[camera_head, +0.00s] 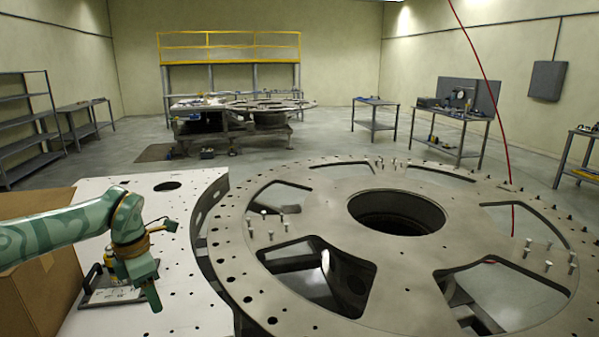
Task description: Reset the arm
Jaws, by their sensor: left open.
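My left arm comes in from the left, green patterned and bent down at the wrist. My left gripper (162,264) hangs over the white plate at the lower left, its jaws apart. I see nothing held between the fingers. A small metal plate with a handle (112,296) lies on the white plate below and left of the gripper, partly hidden by the wrist. The large round turret plate (330,205) is to the right, apart from the gripper. My right gripper is out of view.
The white plate (190,312) is mostly bare. A cardboard box (48,290) stands at its left. Several bolts stand up from the turret plate, which has a big central hole and cutouts. A red cable (482,70) hangs at the right. Shelves and workbenches are far back.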

